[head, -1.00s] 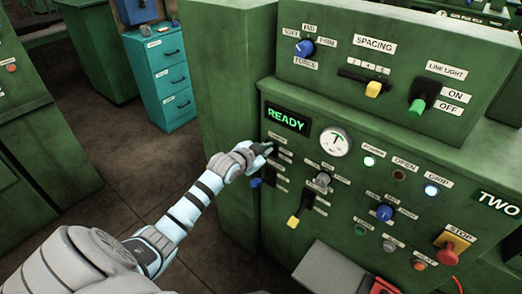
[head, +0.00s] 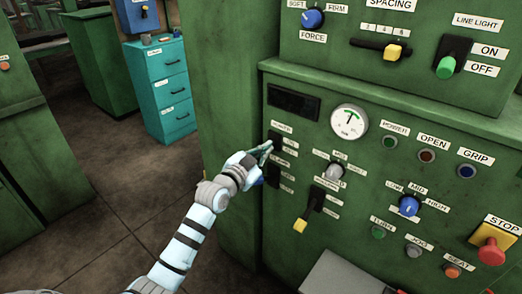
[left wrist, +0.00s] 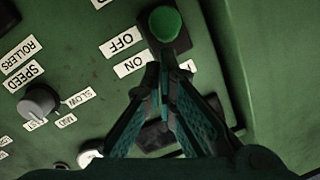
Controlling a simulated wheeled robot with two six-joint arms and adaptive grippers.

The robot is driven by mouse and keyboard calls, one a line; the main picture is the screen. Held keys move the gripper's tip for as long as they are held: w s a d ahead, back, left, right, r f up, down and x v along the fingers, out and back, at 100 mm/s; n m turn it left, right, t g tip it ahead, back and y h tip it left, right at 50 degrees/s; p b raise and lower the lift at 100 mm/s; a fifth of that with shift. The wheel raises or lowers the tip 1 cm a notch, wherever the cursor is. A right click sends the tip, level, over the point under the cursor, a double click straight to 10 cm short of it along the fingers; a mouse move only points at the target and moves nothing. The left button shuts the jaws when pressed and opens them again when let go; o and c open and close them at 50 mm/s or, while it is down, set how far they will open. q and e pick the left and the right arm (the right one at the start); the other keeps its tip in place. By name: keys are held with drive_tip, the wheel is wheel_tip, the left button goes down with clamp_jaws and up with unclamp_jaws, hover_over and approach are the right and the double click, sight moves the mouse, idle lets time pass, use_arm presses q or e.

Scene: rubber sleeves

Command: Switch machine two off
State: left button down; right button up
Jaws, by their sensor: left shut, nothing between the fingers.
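The green machine (head: 340,85) fills the right of the head view. Its display (head: 294,102) is dark, and its POWER (head: 390,143), OPEN (head: 427,156) and GRIP (head: 467,171) lamps look unlit. My left gripper (head: 265,149) is shut and empty at a switch plate on the panel's left side. In the left wrist view its fingertips (left wrist: 165,72) lie beside upside-down ON and OFF labels. A green switch knob (left wrist: 165,23) stands just beyond them, towards the OFF side. I cannot tell whether the fingers touch it. My right gripper is out of view.
Nearby are a gauge (head: 348,121), a yellow-tipped lever (head: 300,225), a grey SPEED knob (left wrist: 38,101) and a red STOP button (head: 491,250). The upper box has a green-tipped LINE LIGHT lever (head: 446,67). A teal cabinet (head: 160,88) stands behind on open floor.

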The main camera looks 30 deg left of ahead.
use_arm(q)
drive_tip(key=s+r+p, duration=0.2)
drive_tip(key=s+p, duration=0.4)
drive_tip(key=s, duration=0.5)
drive_tip(key=shift+s+d+r+p, duration=0.2)
drive_tip(key=shift+d+r+p, duration=0.05)
drive_tip(key=shift+d+p, duration=0.1)
drive_tip(key=shift+a, duration=0.15)
